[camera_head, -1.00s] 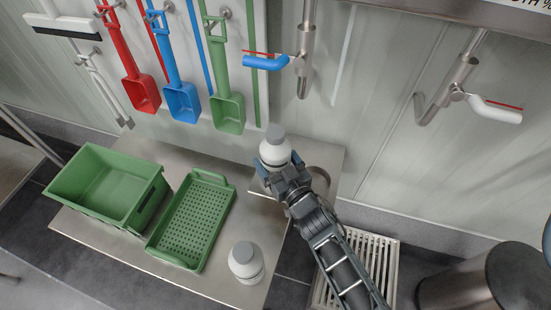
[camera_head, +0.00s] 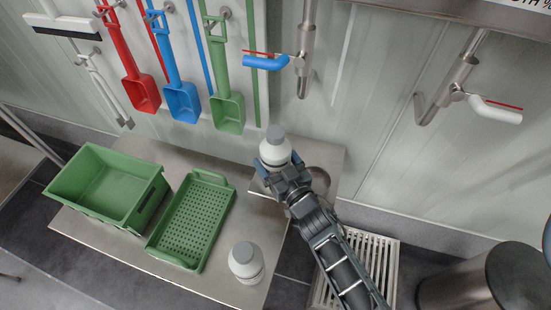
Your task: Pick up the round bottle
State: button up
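A white round bottle with a grey cap (camera_head: 275,151) is at my gripper, near the back right of the steel counter. My gripper (camera_head: 276,166) has its fingers on either side of this bottle and appears shut on it. The bottle is upright or nearly so; its lower part is hidden by the gripper. A second white bottle with a grey cap (camera_head: 246,262) stands on the front right of the counter, apart from the gripper.
A deep green bin (camera_head: 150,205) and a shallow perforated green tray (camera_head: 160,252) sit on the steel counter (camera_head: 110,248). Red, blue and green scoops (camera_head: 228,112) hang on the wall behind. A blue-handled tap (camera_head: 266,62) juts out above the bottle. A floor grate (camera_head: 377,255) lies at right.

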aim_at(275, 148)
notch_tip(275, 148, up, 5)
jog(key=p, duration=0.3)
jog(key=shift+r, duration=0.1)
jog(key=s+d+r+p, duration=0.2)
jog(key=d+r+p, duration=0.4)
jog(key=d, duration=0.5)
jog(key=shift+d+p, duration=0.25)
jog(key=shift+p, duration=0.75)
jog(key=o, duration=1.4)
jog(key=shift+s, duration=0.1)
jog(key=c, duration=1.4)
jog(key=shift+s+a+f+b, duration=0.35)
jog(key=shift+s+f+b, duration=0.15)
jog(key=shift+f+b, duration=0.05)
jog(key=shift+s+a+f+b, duration=0.3)
jog(key=shift+s+f+b, duration=0.15)
jog(key=shift+f+b, duration=0.1)
jog(key=shift+f, duration=0.15)
